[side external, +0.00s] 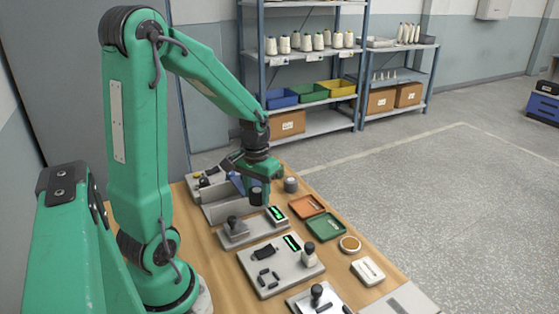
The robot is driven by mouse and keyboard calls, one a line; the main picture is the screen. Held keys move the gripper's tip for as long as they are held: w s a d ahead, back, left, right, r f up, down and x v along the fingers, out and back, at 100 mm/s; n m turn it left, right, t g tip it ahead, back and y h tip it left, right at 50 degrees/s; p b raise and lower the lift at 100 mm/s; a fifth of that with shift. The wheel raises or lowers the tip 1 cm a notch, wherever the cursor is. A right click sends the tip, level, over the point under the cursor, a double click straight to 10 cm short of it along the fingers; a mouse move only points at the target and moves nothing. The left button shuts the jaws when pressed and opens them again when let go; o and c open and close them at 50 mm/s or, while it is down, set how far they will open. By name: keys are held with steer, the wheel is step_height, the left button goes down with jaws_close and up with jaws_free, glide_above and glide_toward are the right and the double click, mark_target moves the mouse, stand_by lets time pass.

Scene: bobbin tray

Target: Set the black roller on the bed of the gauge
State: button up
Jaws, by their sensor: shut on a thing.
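My gripper (258,186) is at the end of the green arm, pointing down over the far part of the wooden bench. It is shut on a small dark cylinder, which looks like the black roller (256,196). The roller hangs upright above a light grey device with a lit green display (277,214), which looks like the gauge (238,239). A dark knob-like part (234,223) stands at that device's left end. The gap between the roller and the device is hard to judge from here. The gripper partly hides the roller and the blue part behind.
A grey cylinder (291,185) stands right of my gripper. Orange (306,206) and green (326,226) trays lie to the right. A larger grey panel (262,287) with another green display is nearer. A grey block (218,213) stands left of the gripper.

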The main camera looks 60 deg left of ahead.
mark_target(259, 226)
steer(key=shift+f, duration=1.4)
steer(key=shift+f, duration=0.1)
steer(key=shift+f, duration=1.1)
steer(key=shift+f, duration=1.4)
steer(key=o, duration=1.1)
steer(key=shift+r, duration=3.9)
